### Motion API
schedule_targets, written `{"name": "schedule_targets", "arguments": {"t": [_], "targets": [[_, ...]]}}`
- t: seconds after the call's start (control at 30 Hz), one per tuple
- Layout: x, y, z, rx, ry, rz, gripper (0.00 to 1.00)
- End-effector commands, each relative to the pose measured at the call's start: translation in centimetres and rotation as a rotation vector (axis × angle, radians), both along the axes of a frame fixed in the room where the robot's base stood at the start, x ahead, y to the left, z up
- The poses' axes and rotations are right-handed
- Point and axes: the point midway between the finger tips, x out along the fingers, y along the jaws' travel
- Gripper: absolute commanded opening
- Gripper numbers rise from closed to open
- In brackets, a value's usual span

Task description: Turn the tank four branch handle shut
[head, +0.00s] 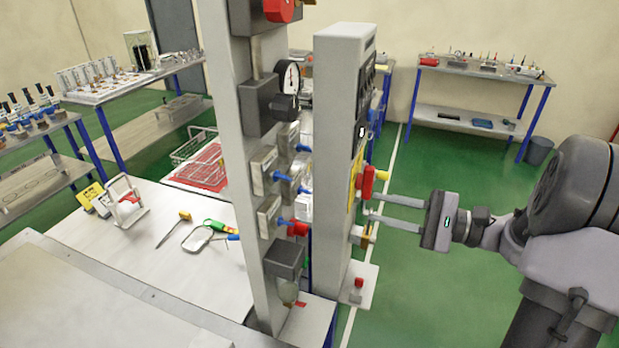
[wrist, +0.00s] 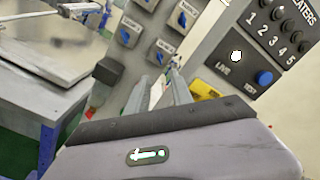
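Several small valves with blue handles sit on a grey upright post. In the wrist view one blue handle (wrist: 182,20) is at the upper right of the group, another (wrist: 125,38) at the left, and one (wrist: 160,58) lower down, close to my fingertips. In the head view they show edge-on, such as the blue handle (head: 281,176). Their labels are too small to read, so I cannot tell which is tank four. My gripper (head: 367,206) is open and empty. Its two fingers point at the posts from the right, apart from each other.
A second grey post (head: 336,90) carries a panel with a red handle (head: 368,182) close to my fingertips. The heaters panel (wrist: 265,50) is at the wrist view's upper right. A pressure gauge (head: 291,79) sits above the valves.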

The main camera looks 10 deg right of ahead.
Motion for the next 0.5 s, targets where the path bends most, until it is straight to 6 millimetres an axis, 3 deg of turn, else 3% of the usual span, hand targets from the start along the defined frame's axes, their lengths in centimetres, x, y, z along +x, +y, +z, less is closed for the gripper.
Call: {"name": "schedule_targets", "arguments": {"t": [0.3,0.5], "targets": [[4.9,7.7,-0.1,-0.002,0.0,0.008,0.27],[7.2,11.1,0.0,-0.002,0.001,0.006,0.27]]}}
